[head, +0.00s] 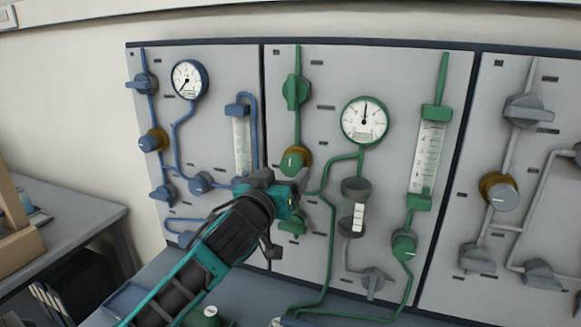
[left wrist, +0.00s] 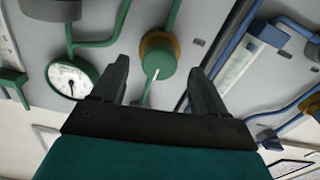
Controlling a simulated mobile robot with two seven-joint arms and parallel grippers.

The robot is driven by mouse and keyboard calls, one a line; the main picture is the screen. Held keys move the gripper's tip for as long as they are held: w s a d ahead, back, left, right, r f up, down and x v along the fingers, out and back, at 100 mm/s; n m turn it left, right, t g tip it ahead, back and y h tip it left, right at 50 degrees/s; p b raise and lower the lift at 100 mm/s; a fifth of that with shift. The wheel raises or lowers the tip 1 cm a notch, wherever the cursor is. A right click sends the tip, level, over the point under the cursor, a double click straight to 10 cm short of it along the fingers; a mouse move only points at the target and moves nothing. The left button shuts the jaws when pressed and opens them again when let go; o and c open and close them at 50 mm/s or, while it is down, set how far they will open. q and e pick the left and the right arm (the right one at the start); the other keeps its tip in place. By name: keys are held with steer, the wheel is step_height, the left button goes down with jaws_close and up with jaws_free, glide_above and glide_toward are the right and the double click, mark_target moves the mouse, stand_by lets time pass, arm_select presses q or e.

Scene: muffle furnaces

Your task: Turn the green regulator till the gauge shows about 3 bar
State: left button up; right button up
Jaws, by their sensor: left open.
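The green regulator (head: 292,163) is a round knob with a brass collar on the middle panel. In the left wrist view the green regulator (left wrist: 156,62) lies ahead between the open fingers, with a white mark on its rim. The green gauge (head: 365,121) is up and right of it, its needle pointing about straight up; I cannot read the numbers. It also shows in the left wrist view (left wrist: 70,80), turned over. My left gripper (head: 297,185) is open, just below the regulator. Contact is not visible. My right gripper is not in view.
A blue panel with its own gauge (head: 189,79) and knobs is to the left; a grey panel with a brass-collared knob (head: 501,192) is to the right. Green pipes, valves and a flow tube (head: 427,157) surround the regulator. A bench (head: 258,290) runs below.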

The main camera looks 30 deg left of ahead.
mark_target(290, 170)
arm_select(q)
steer(key=shift+x, duration=2.25)
steer(key=c, duration=1)
